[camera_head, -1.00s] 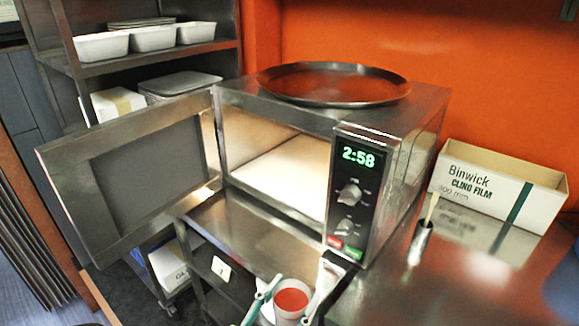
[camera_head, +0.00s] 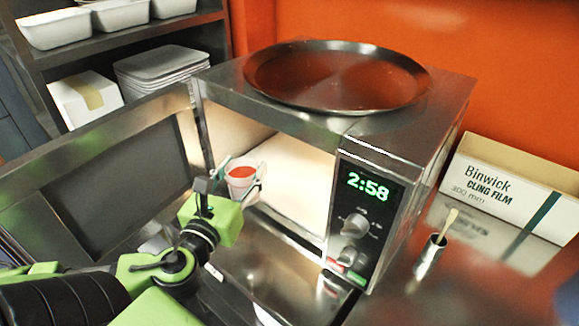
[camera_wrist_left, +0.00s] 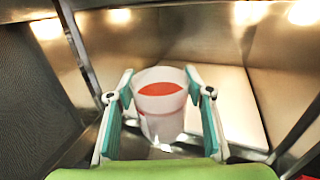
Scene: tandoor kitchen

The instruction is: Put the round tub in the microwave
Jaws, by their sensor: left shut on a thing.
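The round tub (camera_head: 241,174) is white with red contents and stands upright in my left gripper (camera_head: 240,184). In the left wrist view the tub (camera_wrist_left: 160,100) sits between the two teal-lined fingers (camera_wrist_left: 162,95), which are shut on it. The microwave (camera_head: 400,135) has its door (camera_head: 110,190) swung wide open to the left. The tub is at the left part of the microwave's opening, in front of its pale lit floor (camera_wrist_left: 225,100). Whether it rests on that floor I cannot tell. My right gripper is not in view.
A round dark tray (camera_head: 335,78) lies on top of the microwave. A cling film box (camera_head: 510,190) and a small metal pot with a brush (camera_head: 428,258) stand to the right. A shelf (camera_head: 170,28) with white containers is behind the door.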

